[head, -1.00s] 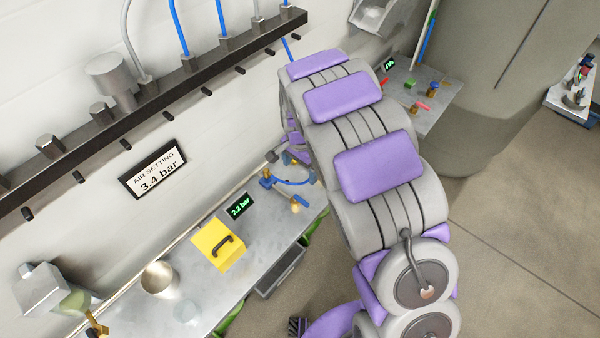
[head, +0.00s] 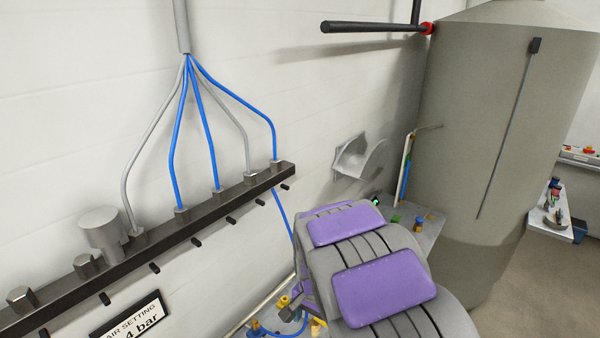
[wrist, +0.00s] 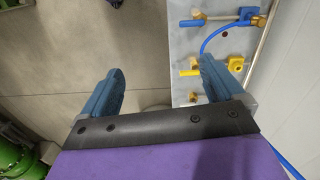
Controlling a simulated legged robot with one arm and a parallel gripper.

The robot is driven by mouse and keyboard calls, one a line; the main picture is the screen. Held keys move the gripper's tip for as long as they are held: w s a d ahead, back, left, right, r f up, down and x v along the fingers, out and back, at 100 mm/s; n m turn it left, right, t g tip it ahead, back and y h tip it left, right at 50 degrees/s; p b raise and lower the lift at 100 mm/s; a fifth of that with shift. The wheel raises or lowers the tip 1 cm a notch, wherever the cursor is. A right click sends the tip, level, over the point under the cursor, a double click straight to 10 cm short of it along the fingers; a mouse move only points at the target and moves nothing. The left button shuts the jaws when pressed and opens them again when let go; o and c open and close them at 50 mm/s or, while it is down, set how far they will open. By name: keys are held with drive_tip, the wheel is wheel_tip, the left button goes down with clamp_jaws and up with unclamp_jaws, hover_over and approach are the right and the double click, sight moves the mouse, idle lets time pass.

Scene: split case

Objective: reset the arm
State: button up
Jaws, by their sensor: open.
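My gripper (wrist: 157,88) shows in the wrist view. Its two blue fingers are wide apart with nothing between them. It points down past the edge of a grey bench (wrist: 190,50), with the left finger over the floor and the right finger over or near the bench edge. My grey and purple arm fills the lower middle of the head view and hides much of the bench; my gripper cannot be made out there.
A blue hose with yellow and brass fittings (wrist: 190,72) lies on the bench close to the right finger. A dark manifold rail (head: 150,240) with blue and grey hoses runs along the wall. A large grey tank (head: 490,140) stands at right. A green machine (wrist: 12,150) is at lower left.

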drive_tip(key=s+d+r+n+b, duration=0.1)
drive_tip(key=s+d+r, duration=0.25)
drive_tip(key=s, duration=0.25)
drive_tip(key=s+d+r+n, duration=0.1)
drive_tip(key=s+d+r, duration=0.25)
drive_tip(key=s, duration=0.35)
drive_tip(key=s+d+n+b, duration=0.1)
drive_tip(key=s+d+n, duration=0.1)
drive_tip(key=s, duration=0.6)
drive_tip(key=s+d+n+g+b, duration=0.1)
drive_tip(key=s+n, duration=0.1)
drive_tip(key=s, duration=0.7)
drive_tip(key=shift+s+d+r+n+g, duration=0.25)
drive_tip(key=shift+d+r+n+g, duration=0.05)
drive_tip(key=shift+d, duration=0.05)
